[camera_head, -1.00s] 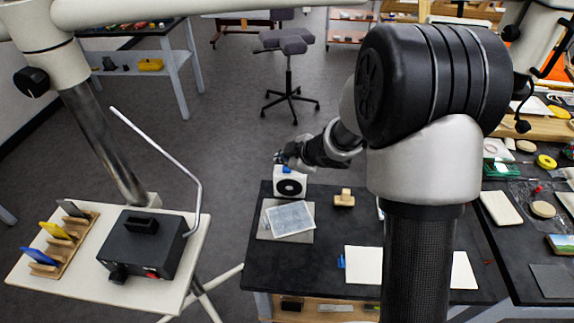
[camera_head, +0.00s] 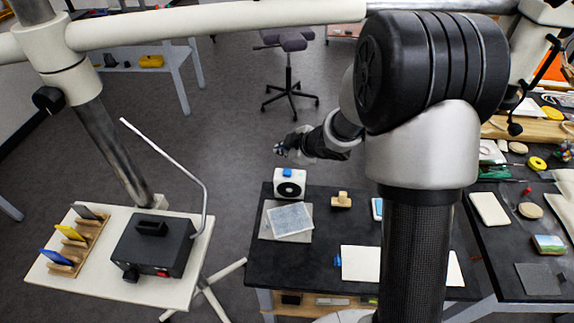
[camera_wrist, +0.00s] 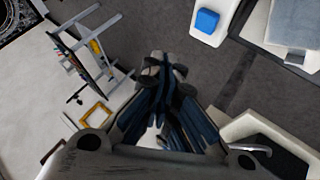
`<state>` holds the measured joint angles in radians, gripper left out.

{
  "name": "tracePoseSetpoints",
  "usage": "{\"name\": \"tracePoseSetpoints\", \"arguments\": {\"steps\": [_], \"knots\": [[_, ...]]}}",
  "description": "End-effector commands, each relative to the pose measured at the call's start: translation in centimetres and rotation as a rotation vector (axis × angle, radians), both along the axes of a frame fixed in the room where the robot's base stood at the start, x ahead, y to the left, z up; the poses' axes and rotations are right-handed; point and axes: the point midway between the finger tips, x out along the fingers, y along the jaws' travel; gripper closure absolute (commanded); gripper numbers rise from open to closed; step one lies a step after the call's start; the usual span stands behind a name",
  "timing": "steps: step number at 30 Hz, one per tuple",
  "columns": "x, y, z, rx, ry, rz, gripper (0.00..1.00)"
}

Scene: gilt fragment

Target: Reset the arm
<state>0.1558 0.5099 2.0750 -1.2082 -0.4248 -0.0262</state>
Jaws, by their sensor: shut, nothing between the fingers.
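My gripper (camera_head: 284,148) is at the end of my raised arm. In the head view it hangs over the floor gap behind the dark bench, above and beyond the white box with a blue top (camera_head: 289,182). In the wrist view my gripper (camera_wrist: 163,65) points away with its fingers together and nothing between them. The blue top of a white box (camera_wrist: 206,21) shows to its upper right, apart from it.
The dark bench (camera_head: 270,262) carries a framed sheet (camera_head: 290,219), a small wooden block (camera_head: 341,201) and white paper (camera_head: 366,263). A white side table (camera_head: 55,275) with a black box (camera_head: 152,247) stands at left. A stool (camera_head: 290,75) stands behind on open floor.

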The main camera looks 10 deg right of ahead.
Motion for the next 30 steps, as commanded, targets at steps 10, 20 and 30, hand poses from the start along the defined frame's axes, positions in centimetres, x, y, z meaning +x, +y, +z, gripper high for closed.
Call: {"name": "tracePoseSetpoints", "arguments": {"steps": [10,20,30], "knots": [[0.0,0.0,0.3,0.0,0.001,0.001,1.0],[-0.1,-0.9,2.4,-0.019,-0.014,-0.062,1.0],[-9.0,-7.3,14.3,-0.019,0.004,-0.605,1.0]]}}
